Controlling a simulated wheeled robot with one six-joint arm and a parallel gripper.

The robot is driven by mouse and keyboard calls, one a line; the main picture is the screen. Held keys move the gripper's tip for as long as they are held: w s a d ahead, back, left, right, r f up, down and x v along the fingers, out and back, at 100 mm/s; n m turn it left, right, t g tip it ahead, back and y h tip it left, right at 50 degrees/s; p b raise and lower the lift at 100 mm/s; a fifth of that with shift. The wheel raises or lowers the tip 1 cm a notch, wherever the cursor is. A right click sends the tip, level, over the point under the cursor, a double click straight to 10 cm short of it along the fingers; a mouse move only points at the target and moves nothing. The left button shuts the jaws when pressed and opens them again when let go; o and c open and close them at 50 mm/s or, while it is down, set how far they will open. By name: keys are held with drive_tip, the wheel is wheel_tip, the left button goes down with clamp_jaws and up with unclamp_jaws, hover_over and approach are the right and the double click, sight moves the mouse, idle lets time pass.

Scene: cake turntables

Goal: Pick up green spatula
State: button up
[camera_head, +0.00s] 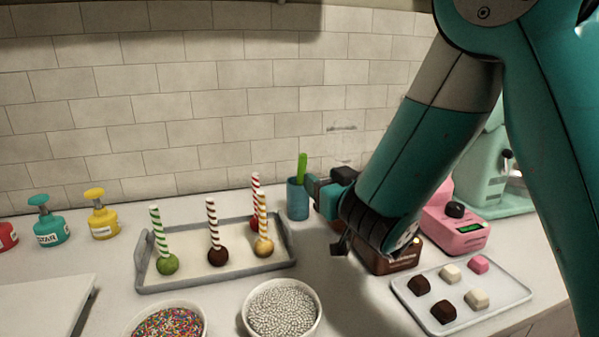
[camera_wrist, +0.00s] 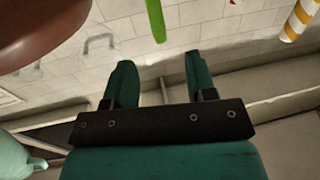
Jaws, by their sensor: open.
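The green spatula (camera_head: 302,166) stands upright in a blue-teal cup (camera_head: 298,202) near the back wall; only its upper part shows above the rim. A green stick that looks like the spatula's handle shows at the top of the wrist view (camera_wrist: 155,20), ahead of the fingers and roughly in line with the gap. My gripper (camera_head: 318,192) is just right of the cup in the head view. In the wrist view my gripper (camera_wrist: 161,78) has its two teal fingers apart with nothing between them. Whether a finger touches the cup cannot be told.
A grey tray (camera_head: 144,262) with several striped-stick cake pops lies left of the cup. Bowls of sprinkles (camera_head: 170,323) and silver beads (camera_head: 282,308) stand in front. A chocolate tray (camera_head: 518,291) and a pink device (camera_head: 462,226) are at right. The tiled wall (camera_head: 150,110) is close behind.

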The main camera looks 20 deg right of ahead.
sight(304, 166)
drive_tip(key=w+p, duration=0.1)
drive_tip(key=w, duration=0.1)
drive_tip(key=w+p, duration=0.1)
drive_tip(key=p, duration=0.1)
drive_tip(key=w+p, duration=0.2)
drive_tip(key=shift+w+a+r, duration=0.3)
drive_tip(key=shift+a+r, duration=0.05)
drive_tip(key=shift+w+a+f+p, duration=0.1)
drive_tip(key=shift+w+f+p, duration=0.15)
drive_tip(key=shift+w+p, duration=0.3)
drive_tip(key=w+p, duration=0.1)
drive_tip(key=p, duration=0.1)
drive_tip(key=w+p, duration=0.1)
drive_tip(key=p, duration=0.1)
drive_tip(key=w+p, duration=0.2)
drive_tip(key=shift+a+r, duration=0.2)
drive_tip(key=shift+a, duration=0.05)
drive_tip(key=shift+w+a+f+p, duration=0.1)
drive_tip(key=shift+w+f+p, duration=0.1)
drive_tip(key=shift+w+p, duration=0.45)
drive_tip(key=shift+f, duration=0.15)
clamp_jaws()
